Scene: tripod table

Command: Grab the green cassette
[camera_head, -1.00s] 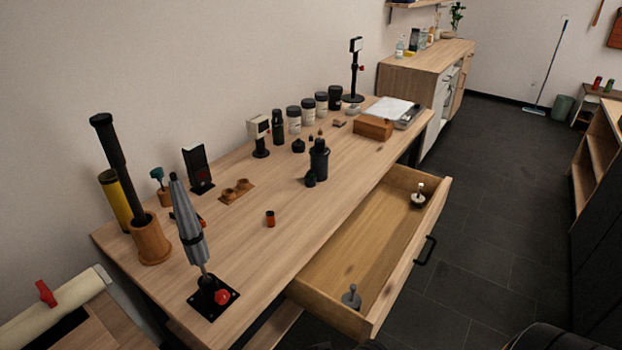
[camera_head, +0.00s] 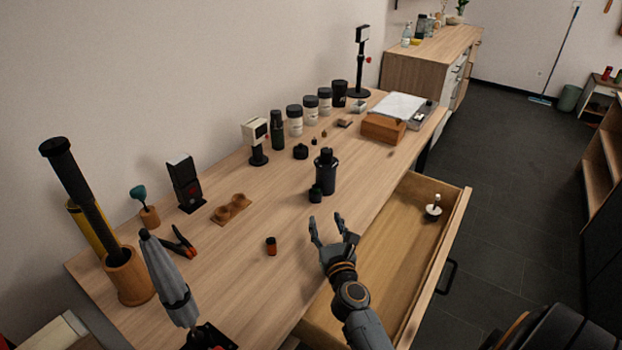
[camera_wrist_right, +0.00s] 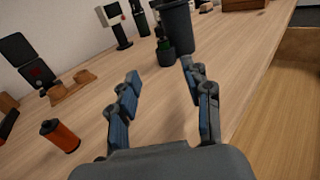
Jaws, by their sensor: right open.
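A small dark green cassette (camera_head: 315,194) stands on the wooden table (camera_head: 225,285), close against the front left of a black bottle (camera_head: 327,172). In the right wrist view the green cassette (camera_wrist_right: 165,52) shows ahead, between and beyond the fingertips, with the black bottle (camera_wrist_right: 178,25) beside it. My right gripper (camera_head: 333,228) is open and empty, over the table's front edge and short of the cassette. Its spread fingers also show in the right wrist view (camera_wrist_right: 160,75). My left gripper is not in view.
An open drawer (camera_head: 395,250) lies below and to the right. A wooden two-hole holder (camera_head: 231,208), jars (camera_head: 295,120) and a grey umbrella-like item (camera_head: 168,280) stand around. The table's front middle is clear.

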